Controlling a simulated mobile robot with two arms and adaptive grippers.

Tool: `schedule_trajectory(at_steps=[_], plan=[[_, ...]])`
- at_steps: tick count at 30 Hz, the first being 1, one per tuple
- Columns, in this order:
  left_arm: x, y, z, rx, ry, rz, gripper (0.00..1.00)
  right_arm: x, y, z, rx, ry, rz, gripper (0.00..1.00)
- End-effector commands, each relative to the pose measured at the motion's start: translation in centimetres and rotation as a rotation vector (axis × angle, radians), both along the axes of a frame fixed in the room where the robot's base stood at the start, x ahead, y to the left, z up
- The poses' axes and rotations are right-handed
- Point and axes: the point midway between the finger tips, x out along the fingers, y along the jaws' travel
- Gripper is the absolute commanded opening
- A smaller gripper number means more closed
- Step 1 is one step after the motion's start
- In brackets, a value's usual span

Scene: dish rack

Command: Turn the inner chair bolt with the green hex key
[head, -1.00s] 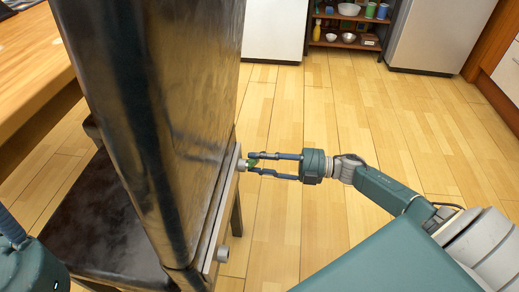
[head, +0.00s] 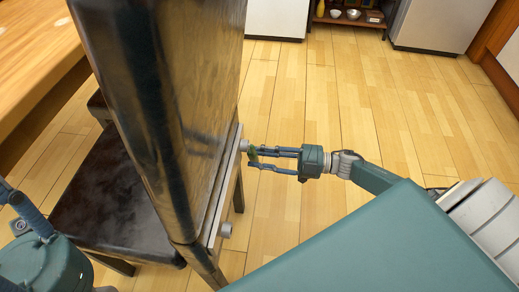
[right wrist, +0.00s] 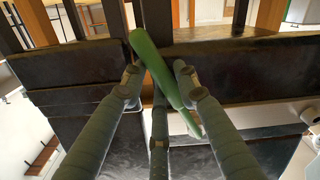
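The dark chair (head: 160,110) stands at the left with a pale metal strip (head: 231,165) along its side. Two grey bolts stick out of the strip: a farther one (head: 243,146) and a nearer one (head: 225,230). My right gripper (head: 252,157) is at the farther bolt, its fingers closed around the green hex key (head: 253,150). In the right wrist view, the green key (right wrist: 160,65) slants between the fingertips (right wrist: 158,82). The key's tip and its fit in the bolt are hidden. My left gripper (head: 28,215) is partly visible at the lower left; its opening is unclear.
A wooden table (head: 35,60) stands left of the chair. The wooden floor (head: 330,100) right of the chair is open. A shelf with bowls (head: 350,14) and pale cabinets (head: 435,25) stand at the back.

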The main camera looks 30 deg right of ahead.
Motion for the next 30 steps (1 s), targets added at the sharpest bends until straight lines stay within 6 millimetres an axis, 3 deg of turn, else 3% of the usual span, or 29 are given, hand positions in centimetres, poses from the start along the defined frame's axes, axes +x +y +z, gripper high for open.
schedule_trajectory(at_steps=[5, 11, 30], plan=[[0.0, 0.0, 0.2, 0.001, -0.001, 0.0, 0.4, -0.3, 0.2, -0.1, 0.006, 0.012, 0.003, 0.3], [0.0, 0.0, 2.2, 0.001, 0.001, 0.0, 0.4, -1.9, 1.5, -0.4, 0.107, 0.145, 0.004, 0.3], [0.1, -0.1, -0.2, 0.001, 0.002, -0.001, 0.4, 0.8, -0.5, 0.5, -0.06, -0.08, 0.001, 0.3]])
